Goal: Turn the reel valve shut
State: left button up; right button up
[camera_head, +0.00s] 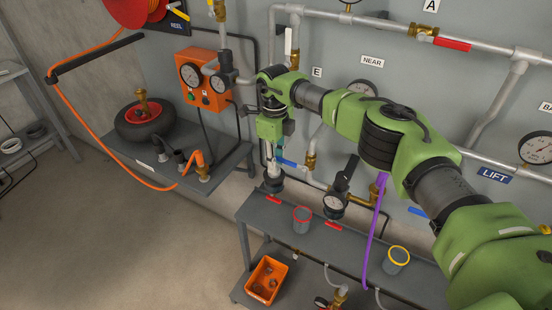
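The hose reel (135,10) is red with an orange hose and is cut off by the top left edge. A sign reading REEL (177,26) is on the wall to its right. A brass valve (219,11) sits on a pipe just right of the sign, partly cut off at the top; its handle position cannot be told. My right arm, green and dark grey, reaches in from the right. Its gripper (275,148) points down in front of the wall pipes, well below and right of that brass valve. The fingers are too small and mixed with the pipes to read. My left gripper is out of view.
An orange box with gauges (204,82) hangs on the wall. A shelf (222,168) below it holds a black wheel-like part (145,122). A bench (255,212) carries two cups. An orange bin (266,281) is lower. The floor at left is clear.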

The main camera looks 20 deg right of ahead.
jog(key=shift+w+r, duration=0.1)
jog(key=shift+r, duration=0.1)
notch_tip(320, 180, up, 12)
dwell(0.5)
jog(key=shift+a+f, duration=0.1)
jog(key=shift+f, duration=0.05)
